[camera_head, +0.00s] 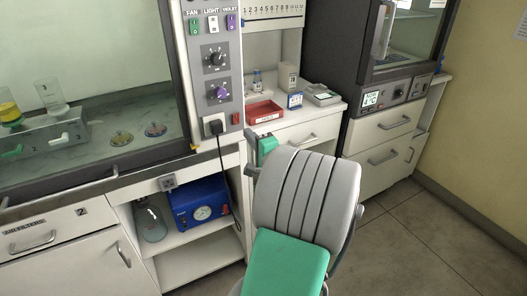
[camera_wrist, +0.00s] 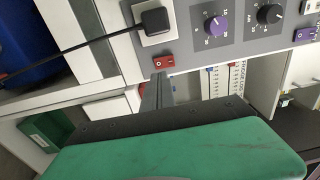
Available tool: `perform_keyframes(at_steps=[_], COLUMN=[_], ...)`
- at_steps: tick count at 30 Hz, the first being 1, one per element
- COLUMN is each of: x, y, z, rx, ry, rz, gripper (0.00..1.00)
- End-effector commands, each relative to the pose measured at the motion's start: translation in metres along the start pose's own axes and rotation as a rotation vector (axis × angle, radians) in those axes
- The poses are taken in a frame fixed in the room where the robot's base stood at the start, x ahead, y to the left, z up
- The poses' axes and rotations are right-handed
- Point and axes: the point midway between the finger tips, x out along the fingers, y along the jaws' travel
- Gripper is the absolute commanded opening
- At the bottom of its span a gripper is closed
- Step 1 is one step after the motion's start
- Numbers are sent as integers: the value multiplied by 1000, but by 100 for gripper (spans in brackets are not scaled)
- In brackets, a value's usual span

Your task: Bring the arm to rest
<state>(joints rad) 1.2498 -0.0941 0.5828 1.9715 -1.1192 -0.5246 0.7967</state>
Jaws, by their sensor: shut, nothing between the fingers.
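My arm, grey ribbed and green, rises in the lower middle of the head view, in front of the white cabinets. My gripper (camera_wrist: 158,84) shows in the wrist view as a narrow grey pair of fingers beyond my green and black wrist housing. The fingers are shut and hold nothing. They point toward the control panel (camera_wrist: 215,30), just below its red switch (camera_wrist: 163,61); I cannot tell the exact gap. In the head view the gripper is mostly hidden by my own arm, beside the panel's lower end.
The fume hood (camera_head: 85,165) stands at left, with a blue gauge box (camera_head: 200,207) and a flask (camera_head: 150,223) on the shelf below. A black cable (camera_head: 221,155) hangs from the panel. A red tray (camera_head: 264,112) lies on the counter. The incubator (camera_head: 385,95) is at right; floor (camera_head: 420,240) is clear.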

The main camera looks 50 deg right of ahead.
Motion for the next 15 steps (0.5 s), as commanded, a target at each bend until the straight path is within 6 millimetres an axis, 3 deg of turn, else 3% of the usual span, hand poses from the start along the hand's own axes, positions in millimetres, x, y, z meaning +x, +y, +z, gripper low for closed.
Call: perform_keyframes(at_steps=[3, 7, 11, 15], x=[-36, -64, -79, -81], y=[2, 4, 4, 3], z=[-2, -2, -1, 4], rx=[2, 2, 2, -6], ry=[9, 8, 4, -9], rz=[0, 0, 1, 7], gripper=[0, 0, 0, 0])
